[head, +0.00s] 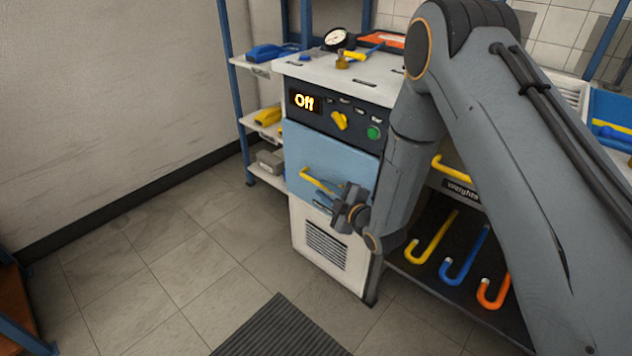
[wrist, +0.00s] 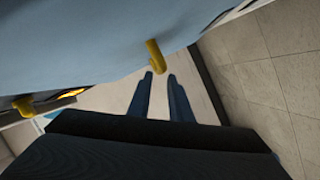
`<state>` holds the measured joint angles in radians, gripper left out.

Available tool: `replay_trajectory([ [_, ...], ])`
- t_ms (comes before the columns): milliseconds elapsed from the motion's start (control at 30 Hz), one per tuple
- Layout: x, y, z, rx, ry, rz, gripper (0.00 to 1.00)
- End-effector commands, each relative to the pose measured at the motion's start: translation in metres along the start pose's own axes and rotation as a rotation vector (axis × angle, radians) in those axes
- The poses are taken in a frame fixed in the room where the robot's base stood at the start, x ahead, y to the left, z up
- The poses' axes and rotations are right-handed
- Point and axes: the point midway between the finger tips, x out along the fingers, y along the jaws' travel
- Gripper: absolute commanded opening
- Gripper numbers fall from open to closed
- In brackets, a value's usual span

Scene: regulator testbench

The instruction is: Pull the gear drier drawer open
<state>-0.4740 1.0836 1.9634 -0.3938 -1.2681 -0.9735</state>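The gear drier drawer has a light blue front (head: 352,165) and appears closed, flush with the cabinet. Its yellow bar handle (head: 317,181) sticks out from the front. My gripper (head: 343,210) is at the right end of the handle, in front of the drawer's lower part. In the wrist view the two fingers (wrist: 160,75) are apart, with nothing clamped between them. The end of the yellow handle (wrist: 154,55) lies just beyond the fingertips, in line with the gap. I cannot tell if the fingers reach around it. The blue front (wrist: 90,40) fills the upper left.
The drier's panel above the drawer reads "Off" on its display (head: 304,101), with a yellow knob (head: 339,121) and green button (head: 374,132). A vented white panel (head: 327,247) is below.

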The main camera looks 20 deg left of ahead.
Motion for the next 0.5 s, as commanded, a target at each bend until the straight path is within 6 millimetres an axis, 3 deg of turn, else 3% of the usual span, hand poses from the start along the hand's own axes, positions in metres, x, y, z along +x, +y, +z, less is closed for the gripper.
replay_trajectory([
  [300,0.048,0.001,0.002,0.001,-0.002,0.001,0.19],
  [500,0.065,0.000,0.001,0.002,-0.002,-0.001,0.19],
])
